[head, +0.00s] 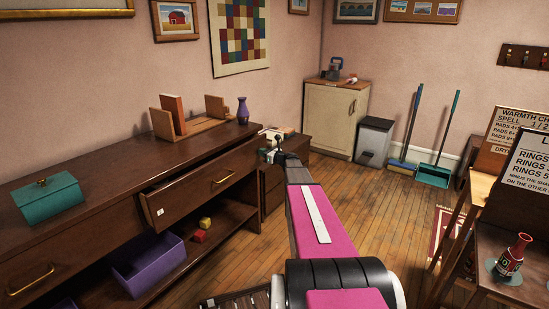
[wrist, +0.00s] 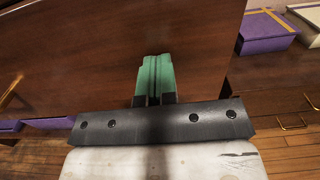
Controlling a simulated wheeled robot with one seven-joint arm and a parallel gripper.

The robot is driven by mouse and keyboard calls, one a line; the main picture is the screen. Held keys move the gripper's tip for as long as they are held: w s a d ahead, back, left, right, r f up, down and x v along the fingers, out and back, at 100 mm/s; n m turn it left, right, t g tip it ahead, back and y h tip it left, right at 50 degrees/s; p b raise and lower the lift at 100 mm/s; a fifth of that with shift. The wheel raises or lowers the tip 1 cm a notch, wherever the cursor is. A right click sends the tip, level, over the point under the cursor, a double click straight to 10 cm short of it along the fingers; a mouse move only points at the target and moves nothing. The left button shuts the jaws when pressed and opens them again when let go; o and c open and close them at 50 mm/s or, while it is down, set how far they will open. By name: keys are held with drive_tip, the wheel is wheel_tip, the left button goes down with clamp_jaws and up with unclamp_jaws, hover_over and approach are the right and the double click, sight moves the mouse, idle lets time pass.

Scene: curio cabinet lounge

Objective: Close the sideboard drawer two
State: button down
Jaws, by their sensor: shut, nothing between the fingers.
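The sideboard (head: 85,165) is dark wood and runs along the left wall. Its right-hand drawer (head: 190,198) stands partly pulled out, with an open gap behind its front; it has a brass handle (head: 224,178) and a small white tag. The left drawer (head: 45,272) looks shut. My gripper (wrist: 155,78) has green fingers closed together and empty, in front of a dark wood panel (wrist: 75,60); I cannot tell whether they touch it. A brass handle (wrist: 10,92) shows left of the fingers. In the head view my arm hides the fingertips.
A teal box (head: 46,200), a wooden book rack (head: 190,128) and a purple vase (head: 243,111) stand on the sideboard. A purple bin (head: 150,265) and small blocks sit below. A low cabinet (wrist: 280,85) is to the right.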

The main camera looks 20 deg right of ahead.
drive_tip(key=x, duration=0.6)
drive_tip(key=shift+w+a, duration=0.15)
drive_tip(key=shift+w, duration=0.1)
drive_tip(key=shift+w, duration=0.1)
drive_tip(key=shift+s, duration=0.45)
drive_tip(key=v, duration=1.4)
drive_tip(key=s+a+f+n+g+h, duration=0.1)
drive_tip(key=s+a+f+n+g, duration=0.4)
drive_tip(key=s+a+n, duration=0.35)
drive_tip(key=s+a+f+n+g+h, duration=0.1)
drive_tip(key=s+a+f+n+g, duration=0.35)
drive_tip(key=s+a+n, duration=0.4)
drive_tip(key=s+a+f+n+g+h, duration=0.1)
drive_tip(key=s+n+h, duration=0.3)
drive_tip(key=s, duration=0.5)
drive_tip(key=s+a+f+n+g+h, duration=0.2)
drive_tip(key=s+n+g+h, duration=0.2)
drive_tip(key=s+n, duration=0.3)
drive_tip(key=shift+s+a+n+h, duration=0.15)
drive_tip(key=shift+s+n+h, duration=0.2)
drive_tip(key=shift+s, duration=0.65)
